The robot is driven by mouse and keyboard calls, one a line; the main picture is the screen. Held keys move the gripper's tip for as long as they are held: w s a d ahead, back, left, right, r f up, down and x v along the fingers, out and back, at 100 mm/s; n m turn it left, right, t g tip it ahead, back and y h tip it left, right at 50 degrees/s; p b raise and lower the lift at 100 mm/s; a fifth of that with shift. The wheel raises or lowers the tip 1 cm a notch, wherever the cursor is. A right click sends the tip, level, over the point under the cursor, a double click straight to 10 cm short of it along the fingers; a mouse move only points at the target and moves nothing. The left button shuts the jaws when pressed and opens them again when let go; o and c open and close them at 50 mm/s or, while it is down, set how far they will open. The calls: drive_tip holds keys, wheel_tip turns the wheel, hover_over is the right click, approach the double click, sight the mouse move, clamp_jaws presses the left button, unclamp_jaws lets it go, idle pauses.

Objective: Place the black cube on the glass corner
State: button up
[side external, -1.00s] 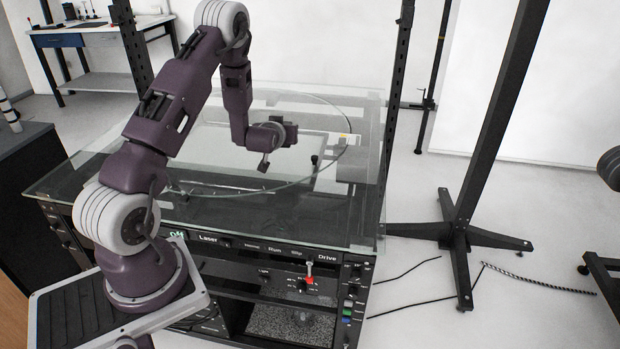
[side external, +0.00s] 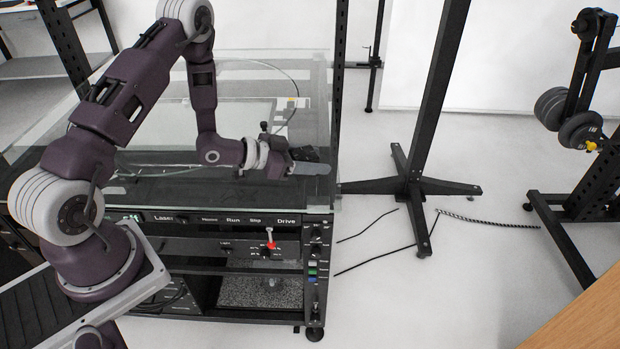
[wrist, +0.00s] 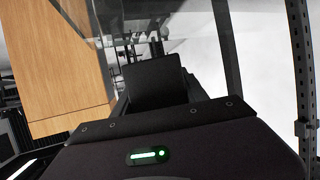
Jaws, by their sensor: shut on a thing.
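The black cube (wrist: 155,80) fills the space between my fingers in the wrist view. My gripper (side external: 308,163) is shut on it and points to the right in the side view. There the cube is hard to separate from the dark gripper parts. The glass tabletop (side external: 235,190) lies below the arm. My gripper is close to its right edge, behind the near right glass corner (side external: 328,207). I cannot tell the exact height above the glass.
A black cabinet with a Drive panel (side external: 285,221) stands under the glass. A dark upright post (side external: 338,80) rises at the right side. A black stand (side external: 410,187) is on the floor farther right. A wooden surface (side external: 585,305) shows at lower right.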

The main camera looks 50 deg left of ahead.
sight(313, 184)
wheel_tip(313, 184, down, 5)
drive_tip(key=shift+r, duration=0.1)
drive_tip(key=o, duration=1.5)
drive_tip(key=shift+o, duration=0.2)
